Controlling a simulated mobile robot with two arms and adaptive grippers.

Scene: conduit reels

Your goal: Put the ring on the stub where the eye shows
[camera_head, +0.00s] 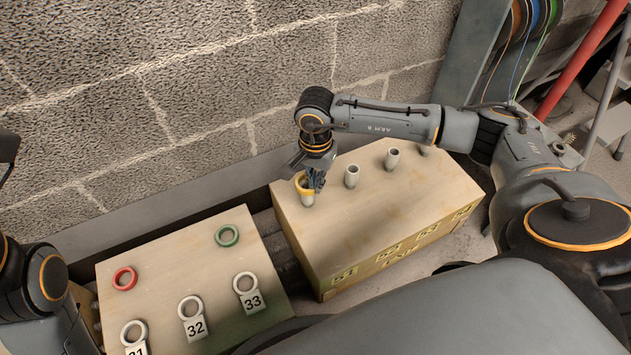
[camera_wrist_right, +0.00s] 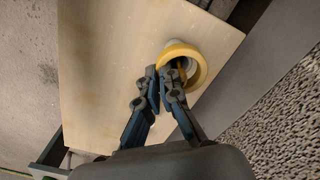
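My right gripper (camera_head: 318,182) is shut on the wall of a yellow ring (camera_head: 300,184) at the leftmost stub (camera_head: 307,200) of the far box. The ring sits around the top of this pale stub, slightly tilted. More bare stubs (camera_head: 352,176) (camera_head: 392,159) stand to the right on the same box. I cannot make out an eye mark. My left gripper is out of view; only its arm shows.
The near box (camera_head: 180,265) carries a red ring (camera_head: 124,279), a green ring (camera_head: 227,236) and white rings with number tags such as 32 (camera_head: 194,325). The far box (camera_head: 345,240) has yellow labels on its front. A block wall (camera_head: 200,90) stands close behind.

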